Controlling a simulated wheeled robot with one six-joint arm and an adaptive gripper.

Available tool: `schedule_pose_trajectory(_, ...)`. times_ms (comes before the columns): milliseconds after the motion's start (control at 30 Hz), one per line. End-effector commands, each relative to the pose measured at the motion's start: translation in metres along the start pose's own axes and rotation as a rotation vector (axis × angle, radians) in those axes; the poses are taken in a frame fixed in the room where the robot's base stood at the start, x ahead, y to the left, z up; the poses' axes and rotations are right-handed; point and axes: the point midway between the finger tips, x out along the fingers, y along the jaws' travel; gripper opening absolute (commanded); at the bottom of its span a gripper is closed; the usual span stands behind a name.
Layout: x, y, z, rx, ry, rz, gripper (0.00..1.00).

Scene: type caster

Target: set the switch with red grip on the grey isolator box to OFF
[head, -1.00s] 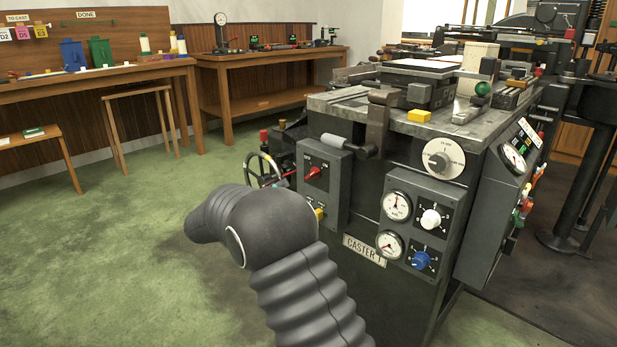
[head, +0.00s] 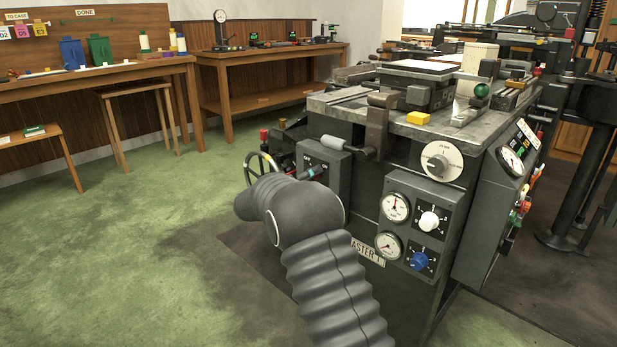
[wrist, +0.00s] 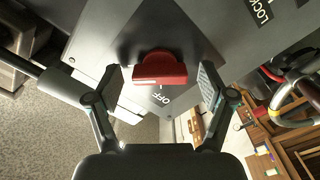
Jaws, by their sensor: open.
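The grey isolator box (head: 336,167) is on the front left of the caster in the head view, partly hidden by my arm. In the wrist view its face (wrist: 204,45) fills the top. The switch's red grip (wrist: 160,68) lies as a bar across the picture. An OFF label (wrist: 162,97) shows just below it, upside down, and part of a LOCK label (wrist: 260,12) is at upper right. My gripper (wrist: 159,76) is open, with one finger on each side of the red grip and gaps between. The head view mostly hides the gripper and grip.
A handwheel (head: 262,166) stands left of the box. A round lever handle (head: 338,143) sticks out above it. A gauge panel with a white knob (head: 429,221) and a blue knob (head: 419,261) is to the right. Green floor at left is open.

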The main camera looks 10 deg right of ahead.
Motion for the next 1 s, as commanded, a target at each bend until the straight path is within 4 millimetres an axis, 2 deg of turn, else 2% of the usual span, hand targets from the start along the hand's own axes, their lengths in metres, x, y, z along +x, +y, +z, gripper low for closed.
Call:
schedule_pose_trajectory(167,0.0000,-0.0001,0.0001,0.000,0.000,0.000,0.81)
schedule_pose_trajectory(267,0.0000,-0.0002,0.0002,0.000,0.000,0.000,0.61)
schedule_pose_trajectory(400,-0.0001,-0.0002,0.0002,0.000,0.000,0.000,0.26)
schedule_pose_trajectory(433,-0.0001,-0.0002,0.0002,0.000,0.000,0.000,0.21)
schedule_pose_trajectory(767,-0.0001,-0.0011,0.0012,-0.035,0.000,0.000,0.21)
schedule_pose_trajectory(1000,-0.0001,-0.0024,0.0027,-0.167,0.001,0.000,0.21)
